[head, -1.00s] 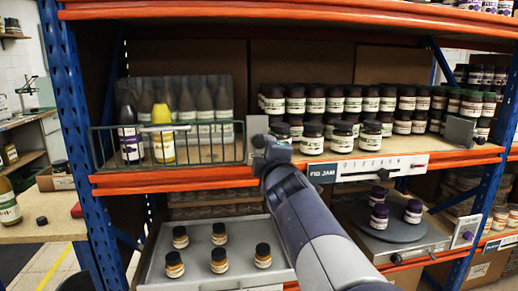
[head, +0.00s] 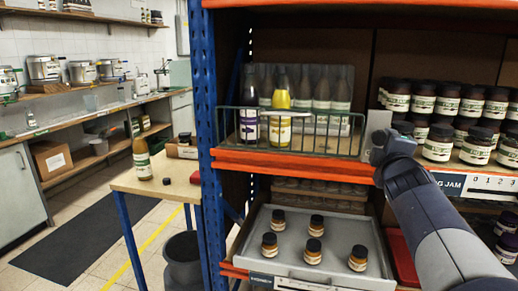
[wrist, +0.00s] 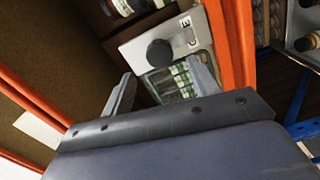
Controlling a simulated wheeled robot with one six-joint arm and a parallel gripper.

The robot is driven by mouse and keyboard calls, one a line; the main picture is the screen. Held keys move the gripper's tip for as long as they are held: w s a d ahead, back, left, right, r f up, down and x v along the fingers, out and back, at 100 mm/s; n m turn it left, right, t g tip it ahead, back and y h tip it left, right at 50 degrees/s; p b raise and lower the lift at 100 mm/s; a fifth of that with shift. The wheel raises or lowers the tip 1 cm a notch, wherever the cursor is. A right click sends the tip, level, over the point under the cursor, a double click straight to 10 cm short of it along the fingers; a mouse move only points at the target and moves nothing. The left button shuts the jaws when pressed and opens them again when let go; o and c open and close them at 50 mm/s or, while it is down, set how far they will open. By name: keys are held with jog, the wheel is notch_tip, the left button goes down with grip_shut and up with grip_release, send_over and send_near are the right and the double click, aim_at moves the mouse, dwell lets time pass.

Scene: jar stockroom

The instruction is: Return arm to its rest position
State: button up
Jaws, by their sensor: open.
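My gripper (head: 384,142) is at the front of the orange-edged middle shelf, between the wire basket and the rows of fig jam jars. My arm reaches up to it from the lower right. In the wrist view my gripper (wrist: 163,88) has its two fingers apart, with nothing held between them. Beyond the fingers are a pale plate with a dark round knob (wrist: 160,52) and some green-labelled items. The fingertips are hard to make out in the head view.
The wire basket (head: 233,145) holds a purple-labelled bottle and a yellow bottle (head: 281,112). Dark-lidded jars (head: 438,143) stand right of the gripper. Below is a grey tray (head: 335,252) with several jars. A blue upright (head: 206,130) and a wooden side table (head: 168,185) are left.

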aim_at(380, 139)
jog(key=shift+x, duration=3.1)
jog(key=shift+s, duration=0.1)
